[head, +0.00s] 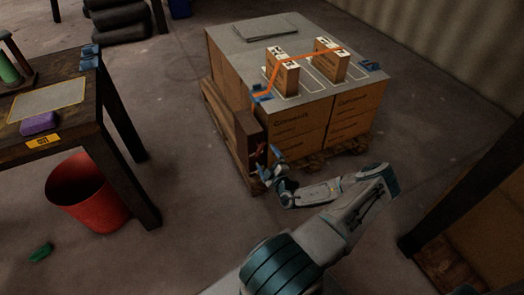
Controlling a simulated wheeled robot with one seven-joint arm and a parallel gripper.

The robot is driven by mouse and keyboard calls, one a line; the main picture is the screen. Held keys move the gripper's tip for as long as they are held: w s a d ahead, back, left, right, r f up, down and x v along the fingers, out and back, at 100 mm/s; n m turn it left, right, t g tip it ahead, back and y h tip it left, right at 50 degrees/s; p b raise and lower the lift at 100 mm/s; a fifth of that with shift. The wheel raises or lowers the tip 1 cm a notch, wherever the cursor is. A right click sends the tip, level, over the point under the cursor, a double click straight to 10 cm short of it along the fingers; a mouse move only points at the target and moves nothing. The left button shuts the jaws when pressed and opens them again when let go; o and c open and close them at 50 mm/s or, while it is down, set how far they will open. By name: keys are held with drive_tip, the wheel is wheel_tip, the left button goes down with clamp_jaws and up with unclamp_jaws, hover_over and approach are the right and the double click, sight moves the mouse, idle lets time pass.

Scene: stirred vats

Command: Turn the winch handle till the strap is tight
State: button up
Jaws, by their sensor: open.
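An orange strap (308,56) runs over two small cartons, the left carton (283,77) and the right carton (329,60), on top of a stack of large boxes (298,128). From the left carton it drops to a blue fitting (261,93) at the near edge of the stack. A brown upright block (246,135) stands at the stack's near left corner. The winch handle seems to be the small reddish part by this block, too small to make out. My gripper (263,165) is open beside the block, low down, and partly hides that part. I cannot tell whether they touch.
The stack stands on a wooden pallet (228,148). A dark table (75,120) with a purple sponge (38,123) is at the left, with a red bin (85,190) below. A shelf (470,215) stands at the right. A green scrap (41,252) lies on the floor.

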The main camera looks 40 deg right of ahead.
drive_tip(key=v, duration=0.7)
drive_tip(key=shift+p, duration=0.45)
